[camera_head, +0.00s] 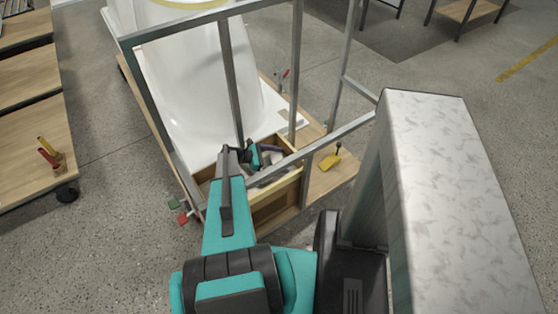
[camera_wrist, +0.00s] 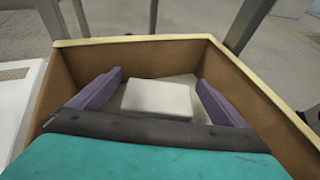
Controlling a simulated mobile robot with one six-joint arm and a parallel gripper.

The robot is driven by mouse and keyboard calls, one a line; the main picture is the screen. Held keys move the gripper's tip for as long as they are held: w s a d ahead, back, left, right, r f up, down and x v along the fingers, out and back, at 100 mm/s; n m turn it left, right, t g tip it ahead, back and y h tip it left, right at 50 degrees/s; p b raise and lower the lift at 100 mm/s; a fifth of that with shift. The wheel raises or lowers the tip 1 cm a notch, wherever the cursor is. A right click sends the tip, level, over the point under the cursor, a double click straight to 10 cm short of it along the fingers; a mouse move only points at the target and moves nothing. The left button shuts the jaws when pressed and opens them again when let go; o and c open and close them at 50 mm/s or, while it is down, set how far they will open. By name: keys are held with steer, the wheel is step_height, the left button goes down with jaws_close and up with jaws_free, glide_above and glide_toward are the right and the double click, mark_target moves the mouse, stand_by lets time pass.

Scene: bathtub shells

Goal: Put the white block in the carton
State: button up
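The carton (camera_wrist: 259,88) is an open brown box with a pale rim, and its walls surround my gripper in the wrist view. In the head view the carton (camera_head: 272,208) stands at the near end of the wooden platform. The white block (camera_wrist: 157,98) lies inside it, between my two purple fingers. My gripper (camera_wrist: 160,80) is open, with a gap showing between each finger and the block. In the head view my gripper (camera_head: 264,157) is over the carton's opening, and the block is hard to make out there.
Another pale flat piece (camera_wrist: 180,79) shows behind the block in the carton. A grey metal frame (camera_head: 233,85) stands around the white tub shell (camera_head: 192,75), with bars close to my arm. A yellow-handled tool (camera_head: 318,161) lies right of the carton. Wooden shelves (camera_head: 30,145) stand at left.

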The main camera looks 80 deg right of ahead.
steer(key=shift+r+p, duration=0.5)
steer(key=shift+r, duration=0.35)
steer(key=b+v, duration=0.1)
steer(key=v, duration=0.3)
steer(key=b+v, duration=0.1)
steer(key=v, duration=0.3)
steer(key=b+v, duration=0.1)
steer(key=v, duration=0.2)
steer(key=shift+w+a+f, duration=0.1)
steer(key=shift+w+a, duration=0.1)
steer(key=shift+w, duration=0.25)
step_height(320, 180, up, 21)
steer(key=p, duration=2.1)
steer(key=shift+r+p, duration=0.4)
steer(key=shift+p, duration=0.05)
steer(key=shift+s+r, duration=0.25)
steer(key=shift+s, duration=0.5)
